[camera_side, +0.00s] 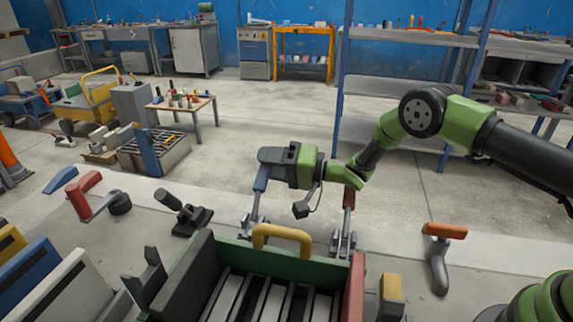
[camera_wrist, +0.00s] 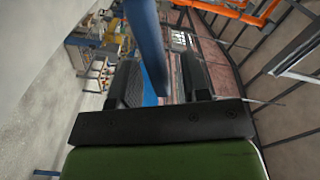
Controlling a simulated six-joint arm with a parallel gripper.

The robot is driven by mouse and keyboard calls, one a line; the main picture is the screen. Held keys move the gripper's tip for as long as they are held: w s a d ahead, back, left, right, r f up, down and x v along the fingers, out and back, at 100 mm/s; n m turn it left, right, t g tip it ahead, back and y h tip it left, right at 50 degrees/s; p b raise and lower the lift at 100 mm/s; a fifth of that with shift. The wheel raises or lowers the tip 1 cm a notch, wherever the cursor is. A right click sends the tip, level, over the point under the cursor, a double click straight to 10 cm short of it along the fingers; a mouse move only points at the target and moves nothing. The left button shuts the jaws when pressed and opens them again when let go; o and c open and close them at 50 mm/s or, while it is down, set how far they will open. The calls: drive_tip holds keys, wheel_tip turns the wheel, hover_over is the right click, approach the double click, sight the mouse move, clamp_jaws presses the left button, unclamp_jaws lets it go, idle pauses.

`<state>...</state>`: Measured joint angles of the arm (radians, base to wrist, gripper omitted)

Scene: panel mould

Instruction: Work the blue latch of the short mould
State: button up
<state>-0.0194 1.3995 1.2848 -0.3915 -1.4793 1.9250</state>
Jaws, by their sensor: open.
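The blue latch (camera_side: 261,181) stands upright at the back wall of the green mould (camera_side: 300,262), left of the yellow handle. Its metal foot sits low behind the wall. My gripper (camera_side: 266,156) is open around the top of the blue latch lever, reaching in from the right. In the wrist view, the blue lever (camera_wrist: 146,42) comes down from the top between the two dark fingers of my gripper (camera_wrist: 160,80). A gap shows on the right of the lever; whether the left finger touches it I cannot tell.
A red-handled latch (camera_side: 349,198) stands right of the blue one, under my wrist. A yellow handle (camera_side: 282,236) arches over the mould's wall. An orange-handled tool (camera_side: 443,232) lies at right. A black lever clamp (camera_side: 185,212) and a red-handled one (camera_side: 85,192) stand at left.

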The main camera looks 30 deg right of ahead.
drive_tip(key=shift+v, duration=2.45)
